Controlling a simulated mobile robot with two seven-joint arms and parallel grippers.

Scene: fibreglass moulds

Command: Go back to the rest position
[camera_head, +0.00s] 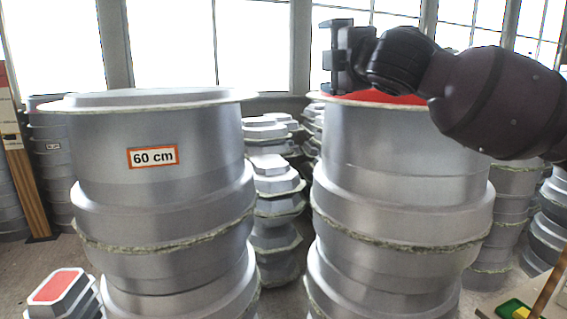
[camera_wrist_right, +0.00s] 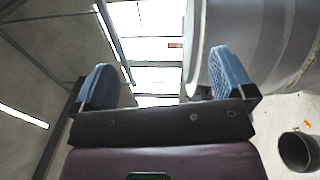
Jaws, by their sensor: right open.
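My right gripper (camera_head: 338,58) comes in from the right in the head view, above the rim of the right mould stack (camera_head: 385,200). In the right wrist view its two blue finger pads (camera_wrist_right: 162,84) stand wide apart with nothing between them. A large grey mould curves close beside the right finger pad in that view. My left gripper is in neither view.
A left mould stack (camera_head: 160,210) carries a "60 cm" label. Smaller stacked moulds (camera_head: 272,200) stand in the gap between the two stacks. A small mould with a red top (camera_head: 58,288) is at lower left. A green and yellow object (camera_head: 517,310) lies at lower right.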

